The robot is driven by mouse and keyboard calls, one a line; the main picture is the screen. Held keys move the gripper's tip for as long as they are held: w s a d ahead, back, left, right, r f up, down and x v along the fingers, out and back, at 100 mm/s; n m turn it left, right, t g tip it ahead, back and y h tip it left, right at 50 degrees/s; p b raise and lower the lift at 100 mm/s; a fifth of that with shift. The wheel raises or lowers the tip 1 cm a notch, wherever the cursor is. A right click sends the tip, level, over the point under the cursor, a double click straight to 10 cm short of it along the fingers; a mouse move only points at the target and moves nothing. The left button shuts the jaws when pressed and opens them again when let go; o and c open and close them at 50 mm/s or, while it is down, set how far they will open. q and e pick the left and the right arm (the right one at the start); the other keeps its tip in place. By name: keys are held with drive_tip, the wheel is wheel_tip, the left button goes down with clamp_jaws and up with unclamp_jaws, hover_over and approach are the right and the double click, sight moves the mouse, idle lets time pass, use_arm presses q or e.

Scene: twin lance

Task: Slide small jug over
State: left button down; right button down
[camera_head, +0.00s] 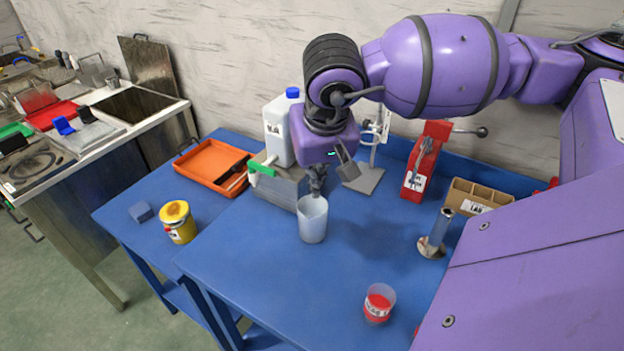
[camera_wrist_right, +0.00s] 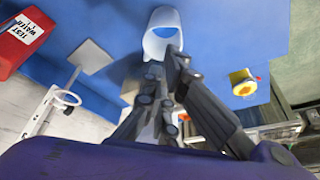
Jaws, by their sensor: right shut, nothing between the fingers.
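The small jug (camera_head: 312,222) is a pale, translucent, open-topped vessel standing upright on the blue table. It also shows in the right wrist view (camera_wrist_right: 160,18), at the top, just beyond the fingers; blue shows inside it, and I cannot tell whether that is liquid. My right gripper (camera_head: 317,188) points down at the jug's far rim in the head view. It is shut and empty, and its fingertips also show in the right wrist view (camera_wrist_right: 172,52). The fingers overlap the jug's rim in the picture; I cannot tell whether they touch it. My left gripper is out of view.
A grey box (camera_head: 277,190) and white blue-capped bottle (camera_head: 277,128) stand behind left of the jug. A red-filled cup (camera_head: 379,304) stands front right, a metal cylinder (camera_head: 437,235) right, a red device (camera_head: 420,168) behind right, a yellow can (camera_head: 178,222) left. Table in front is clear.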

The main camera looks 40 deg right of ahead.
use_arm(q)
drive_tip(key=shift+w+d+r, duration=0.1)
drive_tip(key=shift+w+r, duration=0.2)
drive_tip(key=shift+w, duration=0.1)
use_arm(e)
drive_tip(key=x, duration=0.8)
drive_tip(key=shift+f, duration=0.45)
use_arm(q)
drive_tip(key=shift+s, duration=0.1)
